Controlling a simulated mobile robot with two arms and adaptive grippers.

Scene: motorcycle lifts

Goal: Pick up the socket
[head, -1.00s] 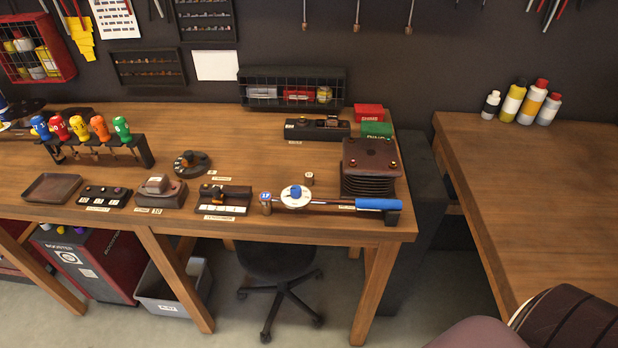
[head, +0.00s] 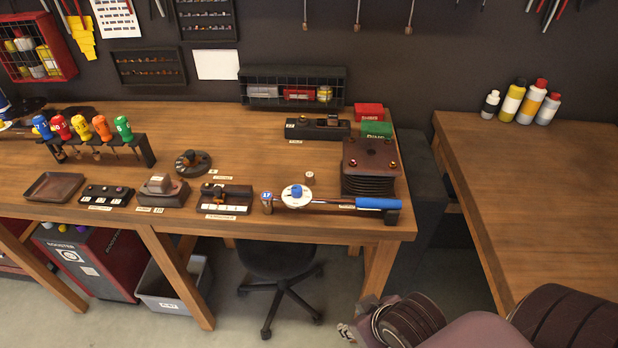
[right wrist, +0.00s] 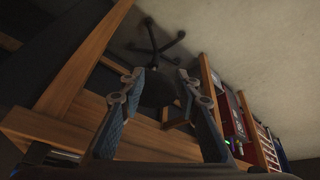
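A small brown cylinder that looks like a socket (head: 309,177) stands upright on the wooden bench, just behind a torque wrench (head: 330,203) with a blue handle. Another short cylinder with a blue top marked with a number (head: 267,203) stands at the wrench's left end. I cannot tell which one the task means. My right gripper (right wrist: 160,80) is open and empty in the right wrist view, pointing toward the floor and chair. In the head view my right arm is low at the bottom right, in front of the bench and well away from both cylinders. My left gripper is out of view.
A stacked block with a plate on top (head: 371,165) stands right of the small cylinder. Several labelled holders (head: 227,199) line the bench front to the left. A black chair (head: 277,262) is under the bench. A second bench (head: 540,190) is at the right.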

